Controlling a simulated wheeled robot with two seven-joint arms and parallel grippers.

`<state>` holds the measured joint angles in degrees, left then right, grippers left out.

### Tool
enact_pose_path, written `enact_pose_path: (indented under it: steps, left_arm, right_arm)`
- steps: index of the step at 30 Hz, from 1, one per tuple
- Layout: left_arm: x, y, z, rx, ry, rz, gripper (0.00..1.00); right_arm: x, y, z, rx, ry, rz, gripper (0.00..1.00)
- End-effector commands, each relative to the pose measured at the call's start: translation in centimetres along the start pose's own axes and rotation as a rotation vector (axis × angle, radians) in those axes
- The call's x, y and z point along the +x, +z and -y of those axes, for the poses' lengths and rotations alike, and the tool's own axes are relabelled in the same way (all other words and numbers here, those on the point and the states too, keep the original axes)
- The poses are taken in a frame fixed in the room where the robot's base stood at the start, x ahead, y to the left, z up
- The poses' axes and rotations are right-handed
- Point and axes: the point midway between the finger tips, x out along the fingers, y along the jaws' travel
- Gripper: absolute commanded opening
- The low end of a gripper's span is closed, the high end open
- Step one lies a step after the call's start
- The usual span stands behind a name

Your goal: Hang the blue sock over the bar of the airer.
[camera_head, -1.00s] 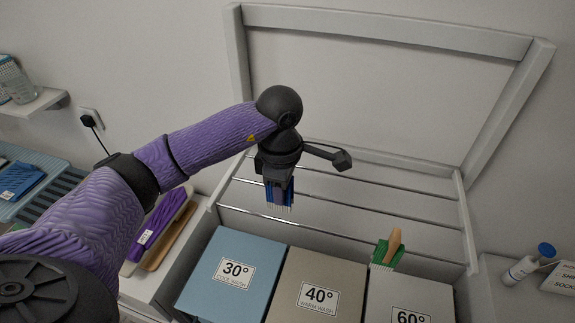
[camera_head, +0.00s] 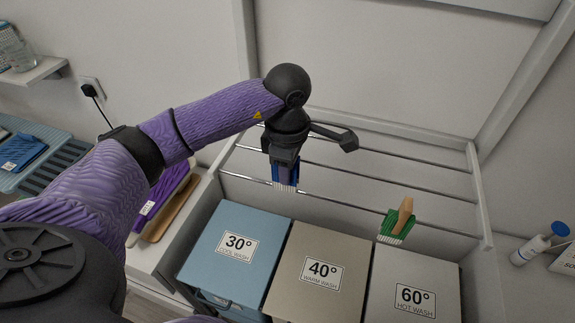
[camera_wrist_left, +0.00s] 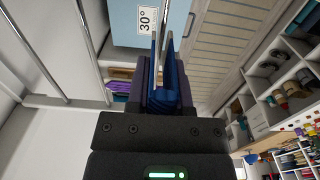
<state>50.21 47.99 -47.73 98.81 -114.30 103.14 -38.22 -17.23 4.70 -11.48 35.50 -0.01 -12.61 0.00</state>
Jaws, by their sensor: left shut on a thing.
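My left gripper (camera_head: 285,158) comes in over the front of the airer, pointing down, and is shut on the blue sock (camera_head: 286,177). Only the sock's lower part with its white striped edge shows below the jaws. The airer's front bar (camera_head: 340,204) runs at the sock's lower edge. In the left wrist view the blue sock (camera_wrist_left: 180,78) shows as two flaps between the jaws, with the bar (camera_wrist_left: 178,30) running up to the gap between them. Whether the sock rests on the bar is not clear. My right gripper is not in view.
Bins labelled 30° (camera_head: 232,262), 40° (camera_head: 310,285) and 60° (camera_head: 410,290) stand below the bars. A green item with a wooden piece (camera_head: 398,222) is at the front bar to the right. A purple item (camera_head: 160,200) lies left. The bar between the socks is clear.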

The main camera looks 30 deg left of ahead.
Motion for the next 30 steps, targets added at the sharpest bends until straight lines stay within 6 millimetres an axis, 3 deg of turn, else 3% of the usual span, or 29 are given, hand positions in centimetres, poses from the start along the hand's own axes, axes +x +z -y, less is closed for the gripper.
enact_pose_path:
  steps: [30]
  left_arm:
    - [7.4, 0.0, 0.0, -0.001, 0.001, 0.000, 0.00]
  right_arm:
    - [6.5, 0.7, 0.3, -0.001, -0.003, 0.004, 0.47]
